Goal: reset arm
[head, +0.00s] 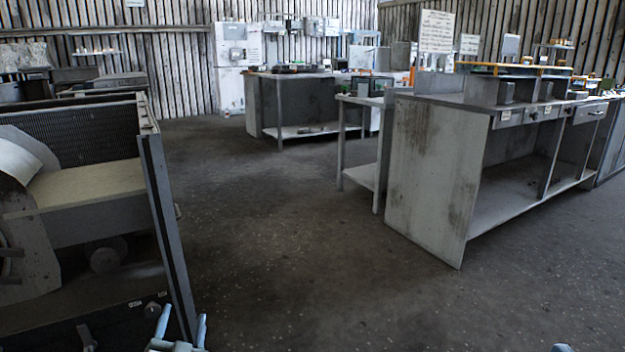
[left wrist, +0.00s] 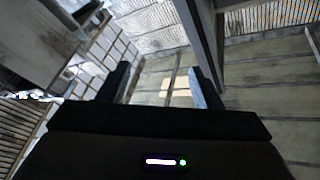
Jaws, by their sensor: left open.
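My left gripper (head: 180,328) shows at the bottom edge of the head view, in front of the lower corner of the blower housing. Its two pale blue fingers point up and stand apart, with nothing between them. In the left wrist view the left gripper (left wrist: 163,88) also has its two dark fingers spread and empty. The blower housing (head: 95,185) fills the left side of the head view, with a dark upright post at its near right edge. At the bottom right a small rounded pale piece (head: 561,348) shows; I cannot tell what it is.
A grey workbench (head: 430,170) with drawers and an open shelf stands at the right. A small side table (head: 360,140) stands beside it. A farther bench (head: 300,105) and a white cabinet (head: 230,65) are at the back. The dark floor (head: 290,240) in the middle is clear.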

